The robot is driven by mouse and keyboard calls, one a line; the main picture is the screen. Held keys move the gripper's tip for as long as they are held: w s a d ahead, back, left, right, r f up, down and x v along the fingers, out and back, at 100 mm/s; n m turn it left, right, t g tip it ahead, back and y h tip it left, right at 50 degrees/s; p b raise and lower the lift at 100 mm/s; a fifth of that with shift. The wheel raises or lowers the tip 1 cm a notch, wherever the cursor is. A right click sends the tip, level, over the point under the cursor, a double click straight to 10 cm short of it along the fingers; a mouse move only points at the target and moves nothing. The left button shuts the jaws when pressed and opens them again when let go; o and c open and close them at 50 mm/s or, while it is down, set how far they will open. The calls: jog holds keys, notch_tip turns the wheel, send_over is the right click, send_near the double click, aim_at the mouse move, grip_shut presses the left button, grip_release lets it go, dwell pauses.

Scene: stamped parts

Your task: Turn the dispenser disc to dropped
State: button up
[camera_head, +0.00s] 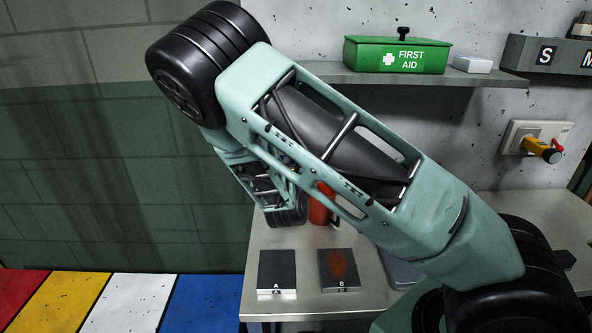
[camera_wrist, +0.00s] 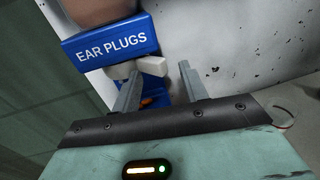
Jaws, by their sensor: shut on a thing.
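In the wrist view, the blue ear plugs dispenser (camera_wrist: 112,42) is on the pale wall, tilted in the picture, with a brown rounded container (camera_wrist: 98,8) above its label. A pale grey-white bar of the dispenser disc (camera_wrist: 150,66) sticks out below the label. My gripper (camera_wrist: 160,72) has its two grey fingers on either side of this bar, shut on it. The rest of the disc is hidden, and its exact turn cannot be told. A little orange shows behind the left finger, low on the dispenser. In the head view my arm hides the gripper and the dispenser.
A metal bench (camera_head: 300,302) carries dark plates A (camera_head: 277,268) and B (camera_head: 339,268), and a red cylinder (camera_head: 319,207) partly behind my arm. A shelf (camera_head: 480,78) holds a green first aid box (camera_head: 400,56). A yellow-handled switch (camera_head: 540,150) is on the right wall.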

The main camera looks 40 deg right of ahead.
jog(key=b+v, duration=0.3)
jog(key=v, duration=1.4)
jog(key=shift+a+b, duration=0.2)
jog(key=shift+b, duration=0.2)
jog(key=shift+s, duration=0.1)
